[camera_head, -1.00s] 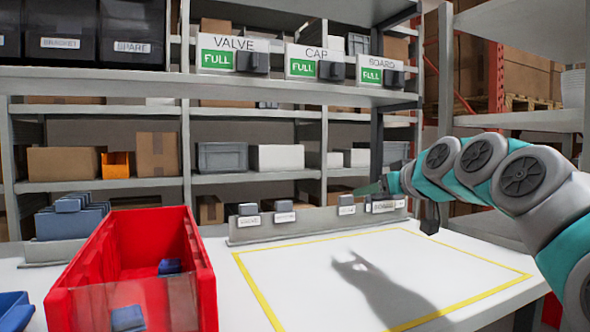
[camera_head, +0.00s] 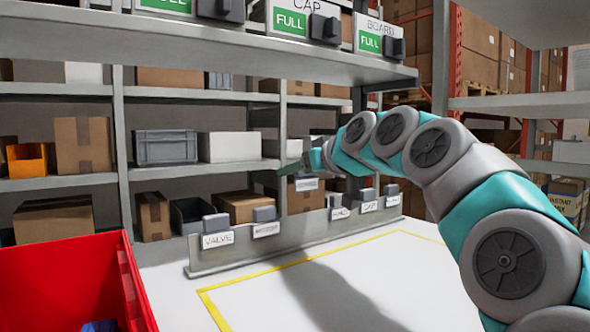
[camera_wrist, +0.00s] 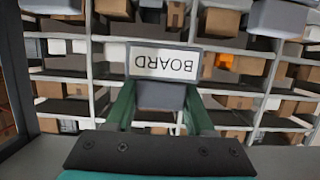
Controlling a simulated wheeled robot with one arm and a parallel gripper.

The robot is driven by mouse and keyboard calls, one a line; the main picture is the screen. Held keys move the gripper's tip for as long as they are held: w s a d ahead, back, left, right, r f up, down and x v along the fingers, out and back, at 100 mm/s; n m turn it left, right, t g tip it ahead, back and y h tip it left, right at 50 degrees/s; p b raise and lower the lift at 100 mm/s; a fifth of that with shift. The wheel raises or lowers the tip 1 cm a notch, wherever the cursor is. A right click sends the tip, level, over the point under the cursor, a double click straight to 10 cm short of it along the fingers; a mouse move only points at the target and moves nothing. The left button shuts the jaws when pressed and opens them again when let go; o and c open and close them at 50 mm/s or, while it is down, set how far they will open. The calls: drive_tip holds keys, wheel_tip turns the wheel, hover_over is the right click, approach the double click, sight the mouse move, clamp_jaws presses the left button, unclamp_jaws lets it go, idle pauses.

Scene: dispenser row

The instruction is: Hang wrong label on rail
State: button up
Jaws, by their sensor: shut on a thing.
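My gripper (camera_head: 297,168) is shut on the BOARD label (camera_head: 306,184), a small white plate with a grey block behind it. In the wrist view the label (camera_wrist: 166,64) shows upside down, with its grey block between my green fingers. The grey rail (camera_head: 250,258) stands along the back of the white table. It bears a VALVE label (camera_head: 217,239), a second label (camera_head: 266,229) too small to read, a third label (camera_head: 340,213) and a CAP label (camera_head: 370,206), with one more at the right end. In the head view the held label appears above the gap between the second and third labels.
A red bin (camera_head: 75,275) stands at the front left. A shelf (camera_head: 250,57) above carries CAP and BOARD signs (camera_head: 369,42) with green FULL tags. The yellow-outlined area of the table (camera_head: 330,290) is clear except for my arm's shadow.

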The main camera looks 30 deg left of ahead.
drive_tip(key=shift+f+b, duration=2.25)
drive_tip(key=shift+f, duration=1.35)
drive_tip(key=o, duration=1.4)
drive_tip(key=shift+d, duration=0.1)
drive_tip(key=v, duration=0.7)
drive_tip(key=shift+s+d+r, duration=0.1)
drive_tip(key=shift+s+d, duration=0.15)
